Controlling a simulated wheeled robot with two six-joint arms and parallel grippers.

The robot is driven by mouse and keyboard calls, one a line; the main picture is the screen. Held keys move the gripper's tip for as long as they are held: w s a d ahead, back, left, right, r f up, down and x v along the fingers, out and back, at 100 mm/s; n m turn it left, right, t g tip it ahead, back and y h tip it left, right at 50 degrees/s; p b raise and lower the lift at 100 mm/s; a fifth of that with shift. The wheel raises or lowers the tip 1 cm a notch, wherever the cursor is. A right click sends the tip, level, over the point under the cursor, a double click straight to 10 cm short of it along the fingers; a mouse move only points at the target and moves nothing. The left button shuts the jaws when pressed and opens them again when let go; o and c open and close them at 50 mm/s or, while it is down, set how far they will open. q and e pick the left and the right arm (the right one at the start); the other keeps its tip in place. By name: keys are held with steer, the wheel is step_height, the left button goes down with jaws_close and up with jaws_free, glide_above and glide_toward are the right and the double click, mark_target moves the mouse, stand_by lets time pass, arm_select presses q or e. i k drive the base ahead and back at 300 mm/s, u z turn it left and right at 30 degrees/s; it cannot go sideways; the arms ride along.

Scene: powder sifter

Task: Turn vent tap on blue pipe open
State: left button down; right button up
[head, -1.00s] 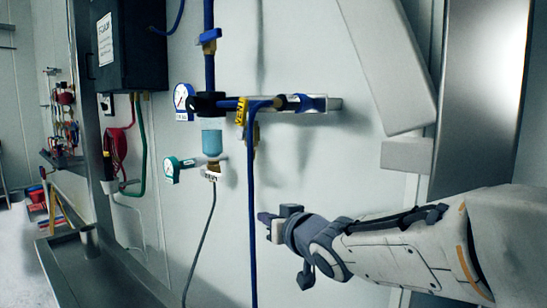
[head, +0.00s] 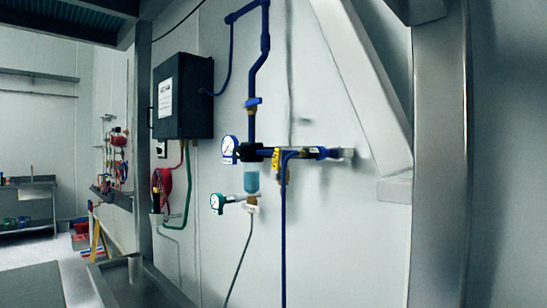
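A blue pipe (head: 251,127) runs down the wall near the middle of the head view. A tap with a blue handle (head: 253,102) sits on its vertical run. The handle looks roughly crosswise to the pipe. Lower down, the pipe meets a horizontal blue and dark fitting (head: 305,153). A yellow tag or handle (head: 276,158) hangs there beside a blue hose (head: 284,230). Whether any tap is open is too small to tell. Neither gripper shows in the head view.
A blue-rimmed gauge (head: 229,149), a clear blue bowl (head: 251,180) and a green gauge (head: 217,203) cluster at the fitting. A black box (head: 183,97) hangs left of the pipe. A slanted beam (head: 365,75) and steel post (head: 440,160) stand right.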

mark_target(277, 152)
steer(key=u, duration=0.5)
steer(key=i, duration=0.35)
steer(key=u, duration=0.35)
